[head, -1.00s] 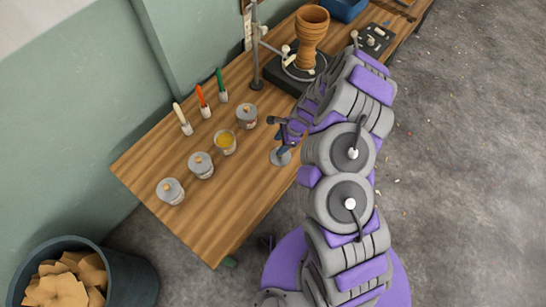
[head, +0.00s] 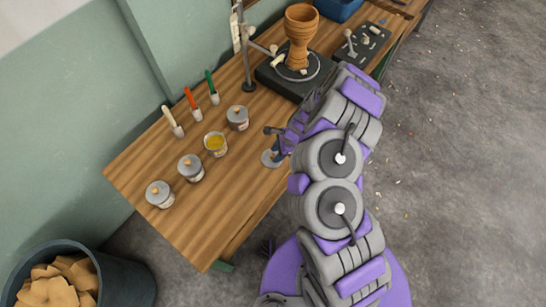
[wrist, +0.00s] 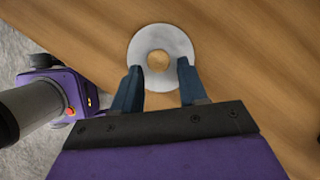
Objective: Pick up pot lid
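The pot lid (wrist: 176,37) is a flat grey disc with a round tan centre, lying on the table in the wrist view. In the head view the lid (head: 269,159) shows near the table's right edge, partly hidden by my gripper. My gripper (wrist: 159,70) is open and empty, with its dark blue fingertips over the lid's near part, one on each side of the tan centre. I cannot tell how high above the lid they are. An open pot with yellow contents (head: 215,145) stands left of the lid.
Lidded pots (head: 190,168) stand in a row with the open pot on the wooden table (head: 215,225). Several upright brushes (head: 192,101) are behind them. A goblet drum body (head: 300,38) stands on a wheel at the back. Table around the lid is clear.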

